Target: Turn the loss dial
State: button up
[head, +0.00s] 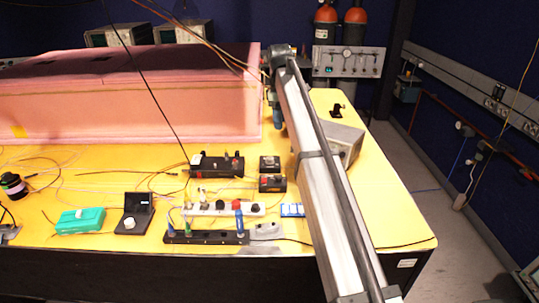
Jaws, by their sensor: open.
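A small black box (137,210) stands at the front left of the yellow bench, with a pale round knob (130,223) on its front. No label can be read, so I cannot tell whether this knob is the loss dial. My arm reaches in from the bottom right to the back of the bench. My gripper (277,118) hangs at its far end, beside the right end of the pink foam enclosure. It is open, small and partly dark, well behind and to the right of the black box, touching no knob.
A teal box (80,221) lies left of the black box. A power strip (222,209), a black rail with blue-handled tools (207,238) and a black device (217,165) stand to its right. Thin cables cross the bench. A grey box (345,141) sits beside my arm.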

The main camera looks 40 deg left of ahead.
aim_at(269, 158)
jog(key=s+a, duration=0.2)
jog(key=s, duration=0.2)
jog(key=shift+n, duration=0.3)
jog(key=f, duration=1.4)
jog(key=shift+w+a, duration=0.15)
jog(key=shift+w, duration=0.05)
grip_shut()
